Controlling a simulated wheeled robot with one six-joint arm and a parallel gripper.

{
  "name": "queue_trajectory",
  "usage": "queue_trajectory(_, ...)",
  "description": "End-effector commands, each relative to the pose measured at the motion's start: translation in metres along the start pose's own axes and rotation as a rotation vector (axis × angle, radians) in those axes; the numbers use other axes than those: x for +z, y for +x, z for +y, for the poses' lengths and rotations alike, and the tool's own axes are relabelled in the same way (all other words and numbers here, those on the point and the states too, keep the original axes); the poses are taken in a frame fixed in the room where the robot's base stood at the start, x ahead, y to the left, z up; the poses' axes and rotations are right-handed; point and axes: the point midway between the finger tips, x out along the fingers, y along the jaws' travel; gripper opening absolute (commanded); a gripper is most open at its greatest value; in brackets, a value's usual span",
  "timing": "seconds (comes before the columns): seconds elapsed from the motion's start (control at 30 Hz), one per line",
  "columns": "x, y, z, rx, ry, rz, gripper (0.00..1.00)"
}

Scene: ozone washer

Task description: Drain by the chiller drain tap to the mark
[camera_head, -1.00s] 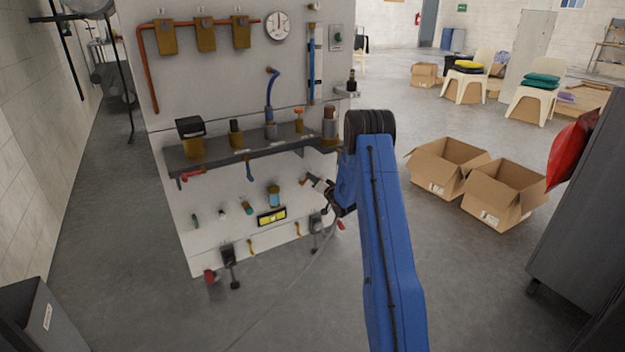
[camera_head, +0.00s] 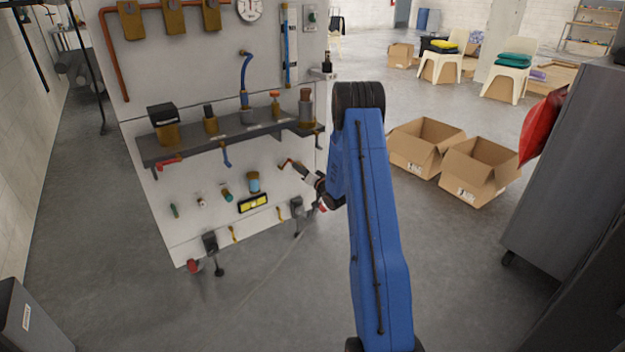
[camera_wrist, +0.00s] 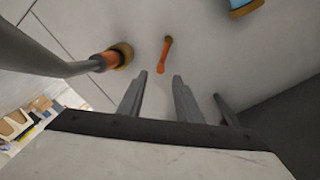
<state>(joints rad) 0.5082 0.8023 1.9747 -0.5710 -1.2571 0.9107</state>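A light washer panel (camera_head: 180,70) stands left of my arm in the head view. No label is legible, so I cannot tell which fitting is the chiller drain tap. My gripper (camera_wrist: 160,76) is open and empty close to the panel's lower right, its fingers apart. In the wrist view a small orange lever (camera_wrist: 166,54) is just beyond the fingertips, apparently untouched. An orange fitting with a brass collar (camera_wrist: 122,56) on a grey pipe is left of it. A blue tube (camera_head: 286,40) beside a pale strip is on the upper panel; no level mark is readable.
A dark shelf (camera_head: 192,148) with several fittings juts from the panel above my gripper. A round gauge (camera_head: 249,10) is higher up. Cardboard boxes (camera_head: 470,180) and a grey cabinet (camera_head: 570,170) stand right of my arm. Open floor (camera_head: 270,310) is in front.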

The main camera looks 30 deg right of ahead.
Motion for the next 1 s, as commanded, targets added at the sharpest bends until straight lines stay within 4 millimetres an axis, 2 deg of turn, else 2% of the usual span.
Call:
queue_trajectory(0.3, -0.001, -0.062, 0.001, 0.002, 0.001, 0.001, 0.32)
queue_trajectory(0.5, 0.0, -0.087, 0.001, 0.001, 0.0, 0.0, 0.32)
queue_trajectory(0.7, 0.0, -0.096, 0.0, 0.001, 0.001, 0.0, 0.32)
queue_trajectory(1.0, 0.0, -0.096, 0.0, 0.0, 0.0, 0.0, 0.32)
